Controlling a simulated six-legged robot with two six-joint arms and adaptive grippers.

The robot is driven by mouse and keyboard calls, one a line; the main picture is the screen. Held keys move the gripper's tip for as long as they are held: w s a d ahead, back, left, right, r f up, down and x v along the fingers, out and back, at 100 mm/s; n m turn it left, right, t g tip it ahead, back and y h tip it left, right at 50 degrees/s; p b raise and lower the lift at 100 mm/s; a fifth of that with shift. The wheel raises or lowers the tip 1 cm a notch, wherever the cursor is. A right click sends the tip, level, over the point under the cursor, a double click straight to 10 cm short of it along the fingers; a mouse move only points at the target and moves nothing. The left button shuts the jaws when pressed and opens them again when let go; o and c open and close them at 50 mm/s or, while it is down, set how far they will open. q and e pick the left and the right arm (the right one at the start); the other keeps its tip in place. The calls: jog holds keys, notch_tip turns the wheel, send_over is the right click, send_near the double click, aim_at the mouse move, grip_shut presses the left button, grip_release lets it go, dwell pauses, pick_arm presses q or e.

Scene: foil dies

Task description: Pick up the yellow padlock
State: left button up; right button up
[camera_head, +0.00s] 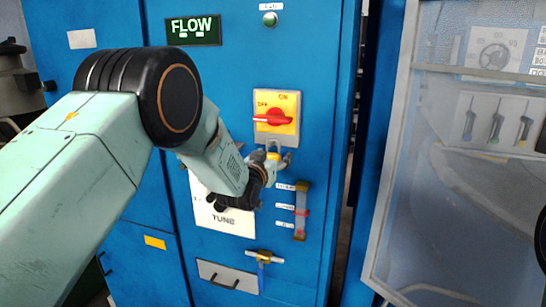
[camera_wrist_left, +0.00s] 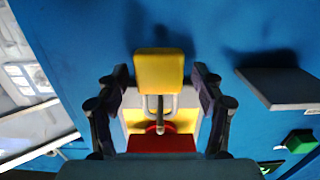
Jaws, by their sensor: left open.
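The yellow padlock (camera_wrist_left: 160,72) hangs by its shackle from the red-and-yellow rotary switch (camera_head: 276,113) on the blue cabinet. In the wrist view its body lies between the two fingers of my left gripper (camera_wrist_left: 161,78), with a visible gap on each side. In the head view only a small yellow part of the padlock (camera_head: 273,156) shows just below the switch, and my left gripper (camera_head: 276,161) partly hides it. My left gripper is open and surrounds the padlock without closing on it. My right gripper does not show.
A white TUNE panel (camera_head: 222,216) is behind my left wrist. A gauge with a red marker (camera_head: 301,212) and a brass-coloured valve handle (camera_head: 264,257) are on the cabinet nearby. A framed clear door (camera_head: 395,160) stands at the right. A FLOW display (camera_head: 194,30) is above.

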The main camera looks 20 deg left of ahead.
pick_arm(q)
jog(key=shift+w+a, duration=0.1)
jog(key=shift+a, duration=0.1)
jog(key=shift+d, duration=0.2)
jog(key=shift+c, duration=0.5)
jog(key=shift+d+r, duration=0.1)
jog(key=shift+d, duration=0.1)
jog(key=c, duration=0.3)
jog(key=shift+a, duration=0.3)
jog(key=c, duration=0.6)
jog(key=shift+d, duration=0.2)
jog(key=c, duration=0.3)
